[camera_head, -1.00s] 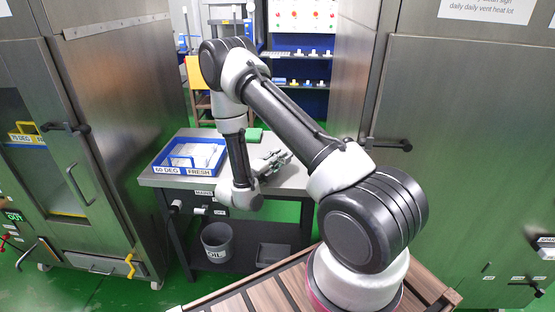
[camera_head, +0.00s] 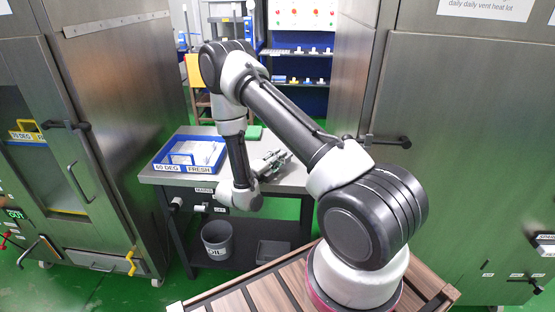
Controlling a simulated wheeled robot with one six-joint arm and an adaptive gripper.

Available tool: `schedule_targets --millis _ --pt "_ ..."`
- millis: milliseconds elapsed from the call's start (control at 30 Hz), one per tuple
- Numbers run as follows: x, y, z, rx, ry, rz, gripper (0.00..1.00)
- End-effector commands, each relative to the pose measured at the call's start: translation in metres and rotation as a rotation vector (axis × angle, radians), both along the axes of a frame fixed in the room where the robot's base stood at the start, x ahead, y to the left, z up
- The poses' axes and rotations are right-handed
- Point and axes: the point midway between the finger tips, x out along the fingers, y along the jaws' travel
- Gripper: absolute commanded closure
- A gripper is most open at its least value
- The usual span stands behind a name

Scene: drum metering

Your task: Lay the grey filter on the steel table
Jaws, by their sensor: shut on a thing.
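The steel table (camera_head: 293,178) stands in the middle, with a pale grey top. My gripper (camera_head: 280,158) is low over the right part of the top. Its fingers point up and right, away from my wrist. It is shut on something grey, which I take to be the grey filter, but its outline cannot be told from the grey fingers. I cannot tell whether it touches the top.
A green block (camera_head: 254,131) lies at the back. A grey bin (camera_head: 217,241) is on the shelf below. Steel cabinets (camera_head: 125,110) flank the table.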

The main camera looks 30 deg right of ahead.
Motion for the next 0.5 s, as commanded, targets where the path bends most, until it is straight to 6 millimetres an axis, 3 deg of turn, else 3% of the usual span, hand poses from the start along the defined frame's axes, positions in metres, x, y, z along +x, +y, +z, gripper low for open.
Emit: schedule_targets --millis 33,167,200,300,500 --pt "-0.0032 -0.0001 -0.0095 0.013 0.014 0.001 1.0" --pt "-0.0032 0.0 -0.0097 0.014 0.013 0.002 1.0" --pt "-0.0032 0.0001 -0.0097 0.014 0.013 0.002 0.66" --pt "-0.0032 0.0001 -0.0097 0.014 0.013 0.002 0.49" --pt "-0.0034 0.0006 -0.0099 0.015 0.013 0.003 0.49"
